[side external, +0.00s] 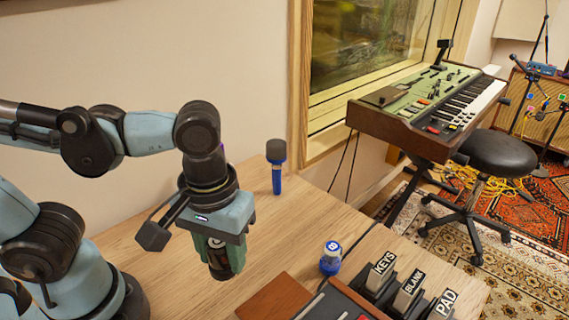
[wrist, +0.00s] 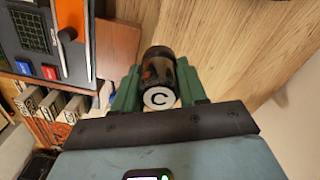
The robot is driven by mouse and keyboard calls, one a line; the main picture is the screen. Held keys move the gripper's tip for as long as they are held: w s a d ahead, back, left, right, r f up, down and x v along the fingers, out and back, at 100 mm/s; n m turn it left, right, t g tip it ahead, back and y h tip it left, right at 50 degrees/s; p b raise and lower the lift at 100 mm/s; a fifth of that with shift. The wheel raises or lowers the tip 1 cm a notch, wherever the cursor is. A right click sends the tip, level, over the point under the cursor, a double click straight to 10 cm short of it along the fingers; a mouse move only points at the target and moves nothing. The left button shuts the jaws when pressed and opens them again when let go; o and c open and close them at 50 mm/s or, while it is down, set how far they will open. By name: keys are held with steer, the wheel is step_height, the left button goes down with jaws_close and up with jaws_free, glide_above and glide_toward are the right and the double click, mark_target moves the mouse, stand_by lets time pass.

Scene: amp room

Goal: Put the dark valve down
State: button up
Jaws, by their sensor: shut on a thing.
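The dark valve (wrist: 158,68) is a dark, glossy cylinder with a white end marked C, seen in the wrist view. My gripper (wrist: 158,85) is shut on it, with a green finger on each side. In the side view my gripper (side external: 217,252) points down over the wooden table (side external: 180,285), and the valve's dark lower end (side external: 222,270) shows below the fingers. I cannot tell how large the gap to the tabletop is.
A blue valve with a round white label (side external: 331,258) stands on the table to the right. A console (side external: 340,300) with blocks marked KEYS, BLANK and PAD is at the front right, beside a reddish-brown board (side external: 274,298).

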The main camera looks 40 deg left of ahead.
steer(key=w+d+m, duration=0.1)
steer(key=w+d, duration=0.4)
steer(key=w, duration=0.5)
steer(key=w+d+m, duration=0.1)
steer(key=w+d, duration=0.3)
steer(key=w, duration=0.7)
steer(key=w+a+f, duration=0.4)
steer(key=w+a, duration=0.1)
steer(key=w+a+f, duration=0.2)
steer(key=w+f, duration=0.1)
steer(key=shift+a, duration=0.15)
steer(key=shift+f, duration=1.95)
steer(key=shift+f, duration=0.15)
steer(key=o, duration=1.1)
steer(key=shift+c, duration=0.2)
